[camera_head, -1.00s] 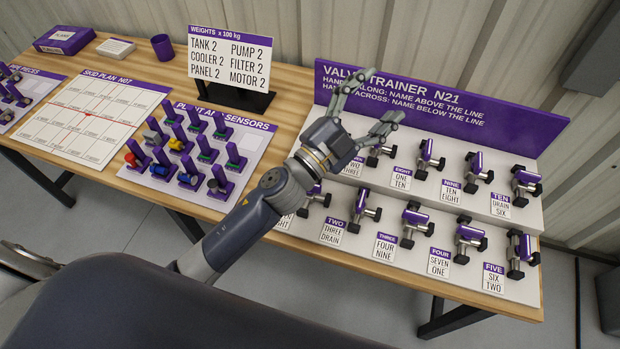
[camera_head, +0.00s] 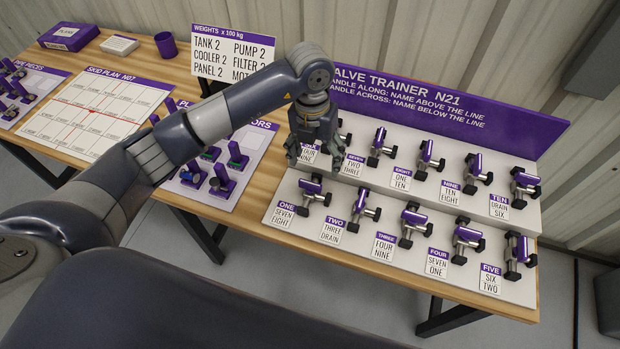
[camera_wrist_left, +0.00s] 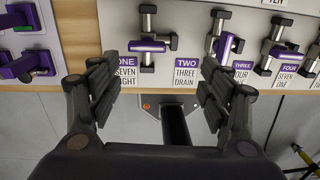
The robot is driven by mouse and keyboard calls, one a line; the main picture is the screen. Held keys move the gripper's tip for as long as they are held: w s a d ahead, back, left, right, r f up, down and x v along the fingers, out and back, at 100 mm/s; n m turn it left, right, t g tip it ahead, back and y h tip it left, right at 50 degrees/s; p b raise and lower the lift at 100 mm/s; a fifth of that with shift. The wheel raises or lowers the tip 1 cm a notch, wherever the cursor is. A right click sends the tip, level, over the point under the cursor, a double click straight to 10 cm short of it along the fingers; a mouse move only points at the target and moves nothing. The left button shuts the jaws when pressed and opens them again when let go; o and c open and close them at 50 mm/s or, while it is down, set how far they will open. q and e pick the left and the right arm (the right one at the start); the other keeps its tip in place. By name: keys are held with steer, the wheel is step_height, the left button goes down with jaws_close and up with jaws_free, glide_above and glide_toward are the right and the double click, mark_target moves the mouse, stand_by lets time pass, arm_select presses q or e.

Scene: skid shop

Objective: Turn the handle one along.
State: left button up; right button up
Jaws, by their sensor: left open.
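The valve trainer's valve ONE (camera_head: 312,190) is at the left end of the front row, right of its ONE label (camera_head: 283,214). In the left wrist view, valve ONE (camera_wrist_left: 150,45) has its purple bar lying left to right, while valve TWO's purple bar (camera_wrist_left: 224,45) stands close to upright. My left gripper (camera_head: 313,158) points down over the left end of the board, hiding part of the back row. In the left wrist view its open, empty fingers (camera_wrist_left: 160,82) are spread on either side below valve ONE; no contact shows. My right gripper is not in view.
Several neighbouring valves stand close in two rows, including valve TWO (camera_head: 363,208). The purple header board (camera_head: 450,110) rises behind them. My left arm crosses over the sensor board (camera_head: 255,140). A weights sign (camera_head: 215,50) stands behind the arm.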

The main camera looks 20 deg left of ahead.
mark_target(310, 183)
arm_select(q)
steer(key=shift+y, duration=0.3)
steer(key=f+p, duration=0.1)
steer(key=f, duration=0.2)
steer(key=a+f+p, duration=0.1)
steer(key=f, duration=0.2)
steer(key=f+p, duration=0.1)
steer(key=f, duration=0.2)
steer(key=shift+w+a+f, duration=0.1)
steer(key=shift+a+f, duration=0.1)
steer(key=shift+f, duration=0.55)
steer(key=shift+c, duration=0.3)
steer(key=c, duration=1)
